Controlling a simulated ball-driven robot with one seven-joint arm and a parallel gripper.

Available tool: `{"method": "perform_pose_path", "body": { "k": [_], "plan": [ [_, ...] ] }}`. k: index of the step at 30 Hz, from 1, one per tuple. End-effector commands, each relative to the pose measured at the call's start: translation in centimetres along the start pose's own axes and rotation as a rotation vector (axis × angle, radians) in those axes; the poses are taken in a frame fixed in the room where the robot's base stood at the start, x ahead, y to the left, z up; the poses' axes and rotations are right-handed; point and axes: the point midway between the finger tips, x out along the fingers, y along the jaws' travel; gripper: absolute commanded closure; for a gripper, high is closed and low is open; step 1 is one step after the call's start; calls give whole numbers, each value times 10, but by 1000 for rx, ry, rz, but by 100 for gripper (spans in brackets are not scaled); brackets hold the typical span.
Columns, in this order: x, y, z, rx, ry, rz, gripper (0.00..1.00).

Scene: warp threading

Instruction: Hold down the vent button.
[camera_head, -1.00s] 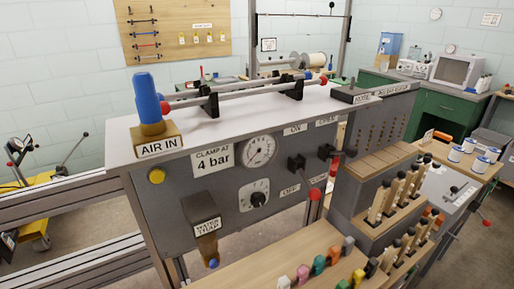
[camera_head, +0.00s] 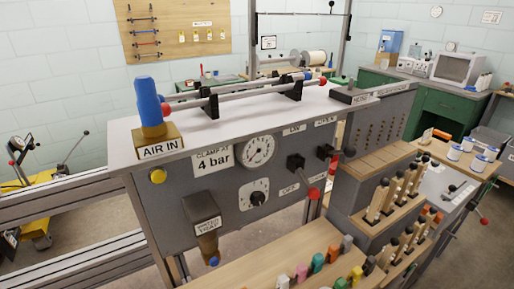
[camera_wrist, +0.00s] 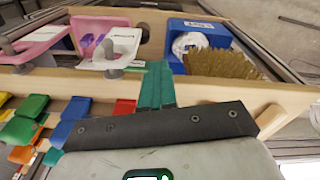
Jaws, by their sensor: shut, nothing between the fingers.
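A round yellow button (camera_head: 157,176) sits on the left of the grey panel front, below the AIR IN label; I see no readable label on it, so I cannot tell for sure that it is the vent button. My gripper (camera_wrist: 156,82) shows only in the wrist view. Its green fingers are together and hold nothing. They point towards a wooden ledge, away from any button in that view. My gripper is not seen in the head view, so its distance from the yellow button cannot be told.
A blue AIR IN fitting (camera_head: 147,101) stands above.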

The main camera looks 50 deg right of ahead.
Motion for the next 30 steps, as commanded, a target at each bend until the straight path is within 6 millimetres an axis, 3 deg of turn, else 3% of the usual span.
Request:
{"method": "perform_pose_path", "body": {
  "k": [1, 3, 30],
  "plan": [
    [-1, 1, -10, -1, 30, 1, 100],
    [-1, 1, -12, -1, 31, 1, 100],
    [2, 8, -23, 6, 28, 7, 100]
  ]
}}
